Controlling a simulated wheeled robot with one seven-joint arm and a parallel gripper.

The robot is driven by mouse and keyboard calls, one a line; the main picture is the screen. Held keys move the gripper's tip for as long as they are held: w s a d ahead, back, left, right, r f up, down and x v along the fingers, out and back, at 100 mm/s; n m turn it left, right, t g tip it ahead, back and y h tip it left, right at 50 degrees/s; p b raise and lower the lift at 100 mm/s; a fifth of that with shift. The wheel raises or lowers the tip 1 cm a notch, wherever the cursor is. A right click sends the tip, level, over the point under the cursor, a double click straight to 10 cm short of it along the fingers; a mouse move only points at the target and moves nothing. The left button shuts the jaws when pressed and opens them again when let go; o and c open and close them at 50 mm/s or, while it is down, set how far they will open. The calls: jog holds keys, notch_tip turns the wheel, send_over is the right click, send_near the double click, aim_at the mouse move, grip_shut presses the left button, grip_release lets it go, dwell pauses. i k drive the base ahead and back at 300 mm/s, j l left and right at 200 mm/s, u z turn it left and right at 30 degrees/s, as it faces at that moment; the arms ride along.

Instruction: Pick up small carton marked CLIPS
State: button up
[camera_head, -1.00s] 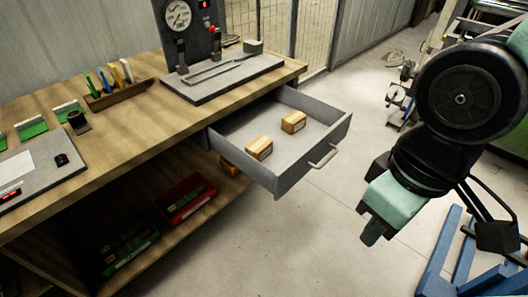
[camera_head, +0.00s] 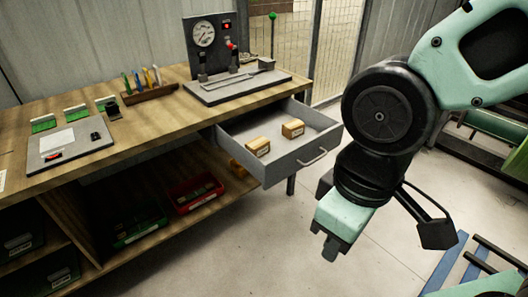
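Two small tan cartons lie in an open grey drawer (camera_head: 288,168) under the workbench. The nearer carton (camera_head: 258,146) is towards the drawer's left front, and the farther carton (camera_head: 293,129) sits behind it to the right. Both have a pale label on the front face, too small to read, so I cannot tell which is marked CLIPS. My gripper (camera_head: 331,250) hangs right of and in front of the drawer, pointing down, apart from both cartons. Its fingers are small and partly hidden, and whether they are open is unclear.
The workbench (camera_head: 150,118) holds a gauge stand (camera_head: 207,48), a rack of coloured tools (camera_head: 148,92) and a grey board (camera_head: 70,146). A red bin (camera_head: 195,193) and a green bin (camera_head: 138,225) stand on the lower shelf. A blue frame (camera_head: 442,265) is at lower right. Floor before the drawer is clear.

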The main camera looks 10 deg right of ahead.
aim_at(293, 129)
jog(key=i+l, duration=0.2)
jog(key=i, duration=0.4)
jog(key=i+l+z, duration=0.1)
jog(key=i+l, duration=0.15)
jog(key=i, duration=0.35)
jog(key=i+l, duration=0.15)
jog(key=i, duration=0.45)
